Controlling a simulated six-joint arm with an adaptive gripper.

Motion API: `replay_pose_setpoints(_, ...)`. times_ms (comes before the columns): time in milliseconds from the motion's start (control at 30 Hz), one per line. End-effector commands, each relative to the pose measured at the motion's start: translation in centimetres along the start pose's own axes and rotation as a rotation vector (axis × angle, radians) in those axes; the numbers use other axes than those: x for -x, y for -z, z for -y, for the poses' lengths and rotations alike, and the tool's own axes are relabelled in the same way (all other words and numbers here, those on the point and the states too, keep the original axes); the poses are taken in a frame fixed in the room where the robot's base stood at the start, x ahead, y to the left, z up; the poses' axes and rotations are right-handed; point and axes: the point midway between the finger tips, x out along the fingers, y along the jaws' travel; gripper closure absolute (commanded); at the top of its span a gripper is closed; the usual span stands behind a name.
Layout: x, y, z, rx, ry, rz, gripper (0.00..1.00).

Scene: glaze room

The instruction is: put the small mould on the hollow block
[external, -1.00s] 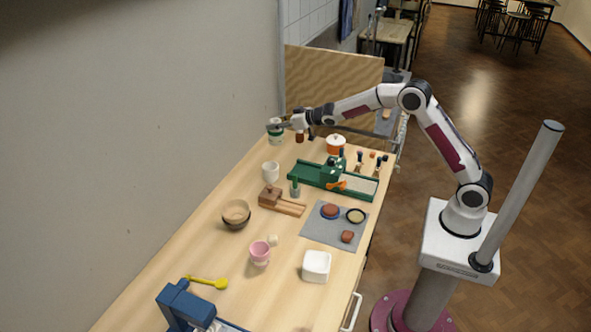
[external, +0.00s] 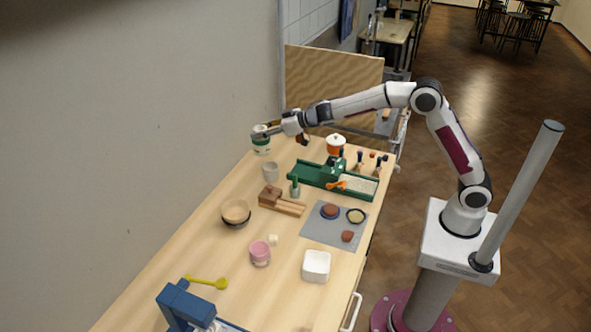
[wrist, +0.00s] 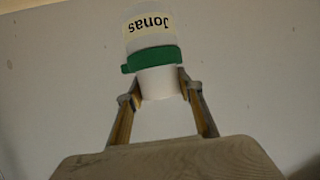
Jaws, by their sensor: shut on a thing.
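My gripper (external: 263,132) is shut on a white jar (external: 261,146) with a green band, at the far left end of the bench close to the wall. In the wrist view, my gripper (wrist: 159,87) has its fingers on either side of the jar's white part, beside the green band (wrist: 151,59). The jar's label (wrist: 150,27) reads "Jonas" and appears upside down. I cannot tell whether the jar touches the bench. I cannot surely pick out the small mould or the hollow block; a white, open square block (external: 316,265) stands at the bench's near right.
Bare wood lies between the bowls and yellow spoon (external: 207,282).

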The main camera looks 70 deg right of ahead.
Motion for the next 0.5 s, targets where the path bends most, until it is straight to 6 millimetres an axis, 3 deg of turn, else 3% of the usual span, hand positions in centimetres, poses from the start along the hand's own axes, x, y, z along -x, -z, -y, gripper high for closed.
replay_pose_setpoints(200, 2.0, 1.3, 6.9, 0.044, 0.103, -0.005, 1.0)
replay_pose_setpoints(500, 5.6, 1.6, 16.1, 0.106, 0.254, -0.003, 1.0)
